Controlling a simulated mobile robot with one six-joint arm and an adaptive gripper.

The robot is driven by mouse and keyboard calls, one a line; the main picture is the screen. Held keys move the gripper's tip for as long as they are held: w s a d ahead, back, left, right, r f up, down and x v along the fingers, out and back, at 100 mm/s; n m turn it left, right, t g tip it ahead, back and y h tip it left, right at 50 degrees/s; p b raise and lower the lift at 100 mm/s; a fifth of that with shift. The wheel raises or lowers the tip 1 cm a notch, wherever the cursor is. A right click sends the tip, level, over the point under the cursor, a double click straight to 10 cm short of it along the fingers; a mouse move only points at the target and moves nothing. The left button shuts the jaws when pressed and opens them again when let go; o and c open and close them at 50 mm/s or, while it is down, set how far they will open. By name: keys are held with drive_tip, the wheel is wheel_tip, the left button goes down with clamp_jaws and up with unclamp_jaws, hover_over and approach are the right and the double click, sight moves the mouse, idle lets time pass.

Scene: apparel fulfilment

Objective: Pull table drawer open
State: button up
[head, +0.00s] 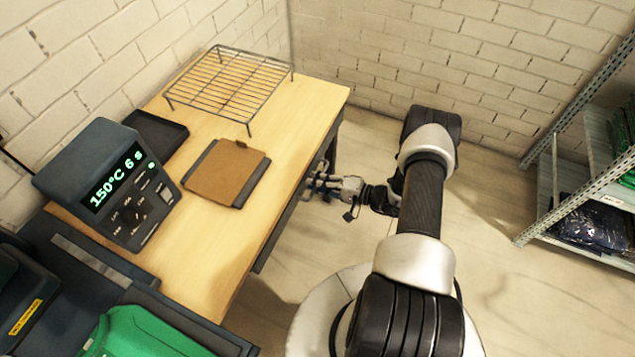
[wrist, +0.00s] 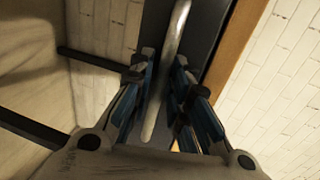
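The wooden table (head: 230,270) stands along the left wall, with a dark drawer front (head: 283,222) under its right edge. In the head view the drawer front looks flush with the table edge. In the wrist view a long metal handle (wrist: 174,45) runs along the dark drawer front (wrist: 208,30). My gripper (head: 325,183) is at the table's right side, at drawer height. In the wrist view its two blue-padded fingers (wrist: 166,62) are apart, one on each side of the handle. A narrow gap shows on the left; contact on the right is unclear.
On the table are a wire rack (head: 230,82), a brown board on a dark plate (head: 227,172), a dark tray (head: 158,130) and a control unit (head: 112,185). Metal shelving (head: 575,220) stands right; floor (head: 530,290) between is clear.

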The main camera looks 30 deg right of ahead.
drive_tip(key=shift+c, duration=0.3)
clamp_jaws()
drive_tip(key=shift+s, duration=0.15)
